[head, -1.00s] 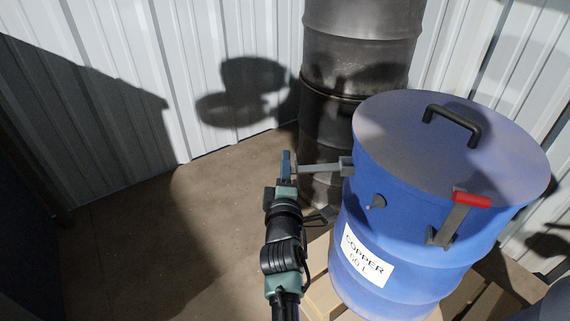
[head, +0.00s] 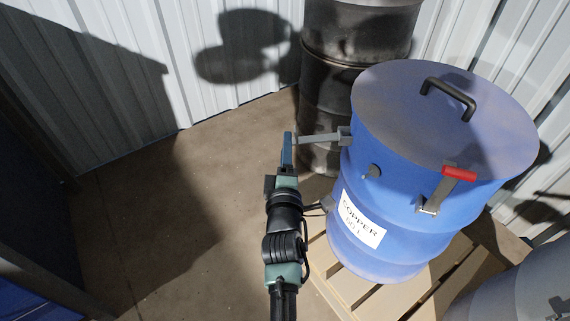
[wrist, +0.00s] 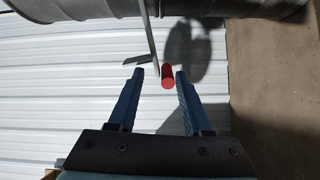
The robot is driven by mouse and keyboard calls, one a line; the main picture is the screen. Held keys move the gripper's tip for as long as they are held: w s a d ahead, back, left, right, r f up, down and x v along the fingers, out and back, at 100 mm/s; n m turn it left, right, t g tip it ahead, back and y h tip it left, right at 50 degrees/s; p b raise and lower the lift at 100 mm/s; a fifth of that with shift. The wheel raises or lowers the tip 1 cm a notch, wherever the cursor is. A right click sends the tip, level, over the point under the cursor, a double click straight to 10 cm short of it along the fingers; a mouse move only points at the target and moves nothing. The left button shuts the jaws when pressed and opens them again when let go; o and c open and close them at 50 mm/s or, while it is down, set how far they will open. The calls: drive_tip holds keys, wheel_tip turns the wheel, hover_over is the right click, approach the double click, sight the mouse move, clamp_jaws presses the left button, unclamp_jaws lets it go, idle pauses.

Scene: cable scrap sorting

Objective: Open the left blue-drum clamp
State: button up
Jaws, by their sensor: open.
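The blue drum (head: 385,180) stands on a pallet, with a closed lid (head: 410,105) and a white COPPER label. Its left clamp (head: 318,139) has its grey lever sticking out sideways to the left from a bracket on the drum's side. In the wrist view the clamp's red grip (wrist: 167,77) lies between my fingertips, nearer the right one. My gripper (wrist: 160,76) is open around it, without visible grasp. In the head view my gripper (head: 287,150) is at the lever's outer end and hides the red grip. The right clamp (head: 440,188) has its lever upright, red grip on top.
A dark metal drum (head: 325,105) stands behind the left clamp, close to the lever. A corrugated wall (head: 160,60) runs behind. The wooden pallet (head: 322,260) is under the blue drum. A grey drum (head: 520,295) is at lower right. The floor at left (head: 200,200) is clear.

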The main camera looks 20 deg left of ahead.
drive_tip(key=p+v, duration=0.8)
drive_tip(key=p, duration=0.2)
drive_tip(key=shift+s+r, duration=0.1)
idle(0.5)
